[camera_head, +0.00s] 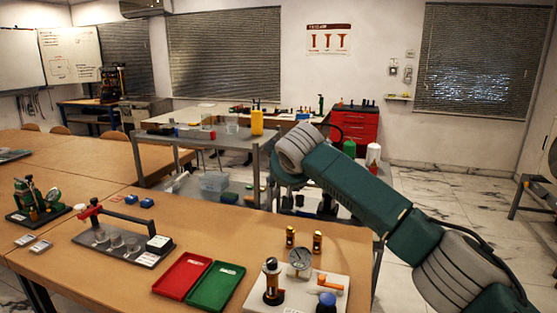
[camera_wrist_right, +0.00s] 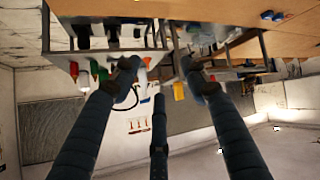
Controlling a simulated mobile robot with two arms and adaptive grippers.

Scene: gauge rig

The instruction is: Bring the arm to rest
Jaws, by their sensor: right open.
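My right arm comes in from the lower right of the head view and reaches up and left, with dark green links and grey ribbed joints. Its grey end joint is raised in front of the grey cart, beyond the bench's right edge. The right gripper's fingers cannot be made out clearly in the head view. In the right wrist view, my right gripper (camera_wrist_right: 160,72) shows long dark fingers spread apart with nothing between them. It is open and empty. My left gripper is not in view.
The wooden bench (camera_head: 210,225) holds a red tray (camera_head: 183,276), a green tray (camera_head: 215,286), a white gauge plate (camera_head: 335,285) and a rack with a red handle (camera_head: 125,245). A grey cart (camera_head: 190,139) stands behind.

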